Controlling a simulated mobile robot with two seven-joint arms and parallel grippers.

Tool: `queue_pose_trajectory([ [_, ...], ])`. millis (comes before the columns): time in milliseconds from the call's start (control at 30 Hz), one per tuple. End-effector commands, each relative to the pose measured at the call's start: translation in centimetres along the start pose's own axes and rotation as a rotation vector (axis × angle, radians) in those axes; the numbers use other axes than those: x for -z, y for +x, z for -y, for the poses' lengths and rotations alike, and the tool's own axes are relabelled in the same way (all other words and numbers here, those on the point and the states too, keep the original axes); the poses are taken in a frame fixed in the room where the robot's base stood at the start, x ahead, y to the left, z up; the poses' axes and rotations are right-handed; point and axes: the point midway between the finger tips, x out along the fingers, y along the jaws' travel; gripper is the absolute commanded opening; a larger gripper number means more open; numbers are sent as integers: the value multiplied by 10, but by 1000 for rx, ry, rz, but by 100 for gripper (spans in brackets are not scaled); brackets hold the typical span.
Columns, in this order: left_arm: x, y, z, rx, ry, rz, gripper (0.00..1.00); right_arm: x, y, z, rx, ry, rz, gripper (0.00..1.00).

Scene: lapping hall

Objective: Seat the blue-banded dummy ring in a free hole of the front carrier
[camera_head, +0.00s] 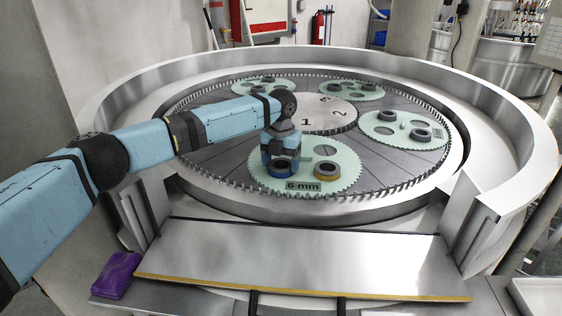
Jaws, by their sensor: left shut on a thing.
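The front carrier (345,182) is a pale green toothed disc at the near side of the round lapping plate, with a "6 mm" label on its near edge. My left gripper (281,160) points down over its left part and is shut on the blue-banded dummy ring (283,171). The ring is at or just above the carrier; I cannot tell whether it sits in a hole. A yellow-banded ring (326,172) is close to its right on the same carrier. An open hole (325,150) shows behind that ring. My gripper and wrist hide the carrier's left back part. My right gripper is out of view.
Other green carriers with dark rings lie at the right (392,139), back right (343,95) and back left (243,88). A numbered central disc (318,117) is behind the front carrier. A raised metal rim surrounds the plate. A bare metal shelf (300,258) and purple cloth (117,275) are in front.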

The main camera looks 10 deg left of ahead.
Motion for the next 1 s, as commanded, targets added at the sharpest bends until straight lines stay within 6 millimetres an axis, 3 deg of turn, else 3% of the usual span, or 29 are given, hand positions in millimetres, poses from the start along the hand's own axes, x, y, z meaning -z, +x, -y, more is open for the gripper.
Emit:
queue_pose_trajectory([
  [200,0,0,0,1,0,1,34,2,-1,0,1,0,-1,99],
  [233,0,1,0,0,0,0,80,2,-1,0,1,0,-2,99],
  [300,0,1,0,0,0,0,96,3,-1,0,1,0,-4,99],
  [333,0,1,0,0,0,0,99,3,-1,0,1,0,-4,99],
  [667,0,-2,0,0,0,1,99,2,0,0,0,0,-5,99],
  [767,0,-14,0,1,0,2,99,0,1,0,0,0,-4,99],
  [1000,-1,-65,0,2,0,3,99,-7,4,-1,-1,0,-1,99],
])
